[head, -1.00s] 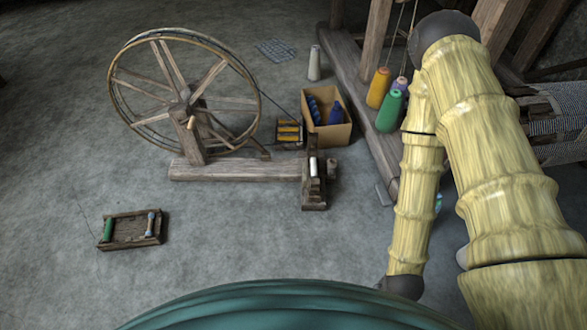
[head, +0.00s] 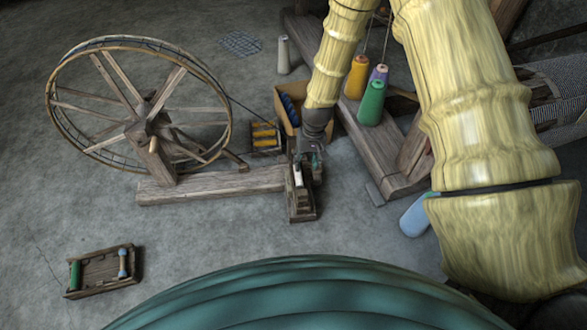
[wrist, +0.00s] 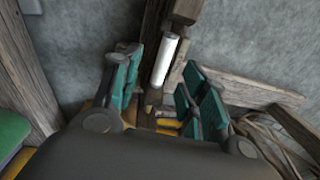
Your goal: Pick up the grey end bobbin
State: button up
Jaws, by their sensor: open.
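A pale grey-white bobbin (head: 298,175) sits at the post on the right end of the wooden spinning wheel's base. It also shows in the wrist view (wrist: 165,59), a slim pale cylinder beside dark wood. My gripper (head: 309,160) is over this post in the head view, partly hidden by my own arm. In the wrist view my gripper's green-padded fingers (wrist: 163,88) are spread apart, with the lower end of the bobbin appearing between them. I see no contact, and the depth between fingers and bobbin is hard to tell.
The large spinning wheel (head: 145,115) stands left of the post. A cardboard box (head: 286,122) and yellow bobbins (head: 264,135) are behind it. Coloured cones (head: 370,103) stand on the loom beam at right. A wooden tray (head: 100,270) holds green and grey-blue bobbins at lower left.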

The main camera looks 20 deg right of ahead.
jog(key=w, duration=0.1)
jog(key=b, duration=0.3)
send_over(299, 176)
jog(key=d, duration=0.1)
notch_tip(299, 176, down, 5)
jog(key=shift+w, duration=0.1)
jog(key=f+b, duration=0.2)
jog(key=a+f+b, duration=0.1)
jog(key=f+b, duration=0.1)
jog(key=f, duration=0.1)
jog(key=c, duration=0.8)
